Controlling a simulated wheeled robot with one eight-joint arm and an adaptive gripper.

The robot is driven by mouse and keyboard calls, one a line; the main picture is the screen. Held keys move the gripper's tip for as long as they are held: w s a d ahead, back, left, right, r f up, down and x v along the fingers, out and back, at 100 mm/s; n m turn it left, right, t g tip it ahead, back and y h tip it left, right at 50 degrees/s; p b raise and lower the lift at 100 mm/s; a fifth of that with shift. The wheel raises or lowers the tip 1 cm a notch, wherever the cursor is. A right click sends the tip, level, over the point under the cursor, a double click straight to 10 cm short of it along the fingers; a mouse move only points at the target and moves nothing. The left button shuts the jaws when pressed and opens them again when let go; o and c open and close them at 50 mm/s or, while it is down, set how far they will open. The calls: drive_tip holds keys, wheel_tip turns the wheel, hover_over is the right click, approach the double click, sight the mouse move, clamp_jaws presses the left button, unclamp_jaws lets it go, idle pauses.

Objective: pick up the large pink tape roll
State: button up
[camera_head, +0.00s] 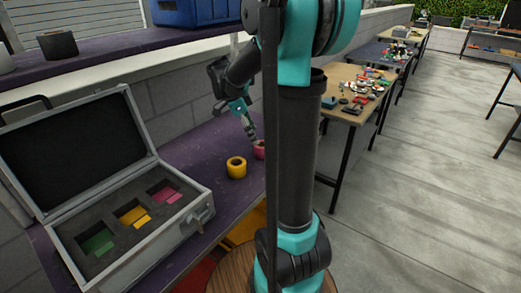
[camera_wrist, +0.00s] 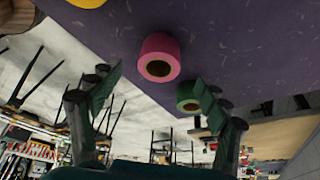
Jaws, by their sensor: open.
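The large pink tape roll (camera_head: 259,149) stands on the purple table, its right side hidden behind my arm in the head view. In the wrist view the pink roll (camera_wrist: 155,43) shows whole, just beyond and between the fingertips. My gripper (camera_head: 252,136) is just above the pink roll, pointing down at it. In the wrist view my gripper (camera_wrist: 159,76) is open, with nothing between its fingers. Whether a finger touches the roll cannot be told.
A yellow tape roll (camera_head: 236,168) stands left of the pink one. A green roll (camera_wrist: 187,95) is close to the right finger in the wrist view. An open case (camera_head: 150,225) with coloured inserts lies at the left. The purple table (camera_head: 200,150) is clear left of my gripper.

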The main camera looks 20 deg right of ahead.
sight(262, 149)
drive_tip(key=shift+d+x, duration=0.15)
drive_tip(key=shift+x, duration=1.8)
drive_tip(key=shift+d+x, duration=0.15)
drive_tip(key=shift+x, duration=1.8)
drive_tip(key=shift+r, duration=0.1)
drive_tip(key=shift+c, duration=0.5)
drive_tip(key=c, duration=1.2)
